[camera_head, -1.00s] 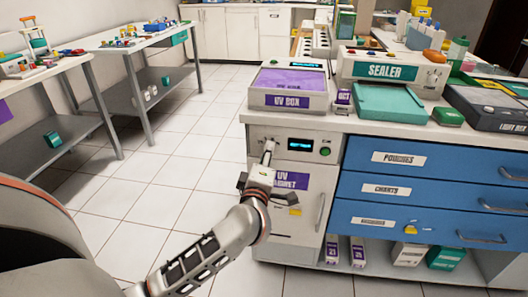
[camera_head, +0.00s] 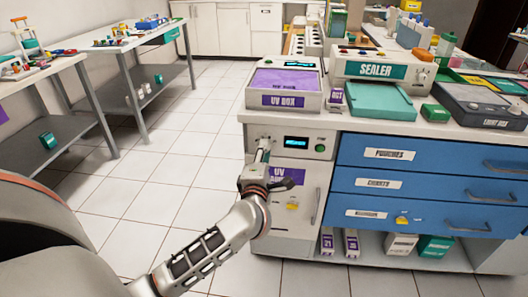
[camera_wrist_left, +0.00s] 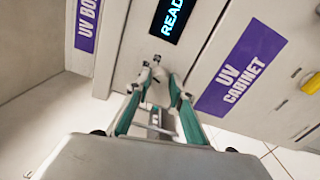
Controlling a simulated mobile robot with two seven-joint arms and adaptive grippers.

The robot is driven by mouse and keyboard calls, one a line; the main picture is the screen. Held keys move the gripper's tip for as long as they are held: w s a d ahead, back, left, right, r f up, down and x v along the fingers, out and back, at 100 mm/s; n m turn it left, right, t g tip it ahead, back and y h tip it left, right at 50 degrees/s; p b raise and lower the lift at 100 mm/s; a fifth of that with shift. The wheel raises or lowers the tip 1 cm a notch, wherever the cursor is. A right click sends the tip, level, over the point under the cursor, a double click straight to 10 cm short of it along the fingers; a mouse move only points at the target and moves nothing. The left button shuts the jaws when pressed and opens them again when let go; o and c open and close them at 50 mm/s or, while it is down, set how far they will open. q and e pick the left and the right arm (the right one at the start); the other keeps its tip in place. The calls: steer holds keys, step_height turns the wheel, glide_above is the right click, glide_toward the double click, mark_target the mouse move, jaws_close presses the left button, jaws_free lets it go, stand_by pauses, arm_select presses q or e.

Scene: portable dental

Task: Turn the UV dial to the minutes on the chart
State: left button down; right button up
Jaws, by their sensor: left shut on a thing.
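The UV cabinet (camera_head: 292,215) is a white unit with a purple label. Its top panel carries a lit display (camera_head: 296,142), of which the letters "READ" show in the left wrist view, and a green button (camera_head: 320,148). My left gripper (camera_head: 263,148) is at the panel, left of the display. In the left wrist view its fingers (camera_wrist_left: 160,80) are closed in on the small dial (camera_wrist_left: 157,59) just below the display. The fingers hide most of the dial, so its setting cannot be read. No chart with minutes is legible. My right gripper is out of view.
A UV box (camera_head: 285,100) with a purple lid stands on the counter above. The sealer (camera_head: 376,70) is to its right. Blue drawers (camera_head: 378,183), one labelled charts, are right of the cabinet and shut. The tiled floor at left is clear.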

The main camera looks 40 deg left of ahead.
arm_select(q)
steer(key=c, duration=1.8)
jaws_free()
steer(key=shift+o, duration=0.2)
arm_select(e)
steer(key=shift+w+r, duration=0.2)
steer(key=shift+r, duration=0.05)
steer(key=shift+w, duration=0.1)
arm_select(q)
steer(key=v, duration=1.2)
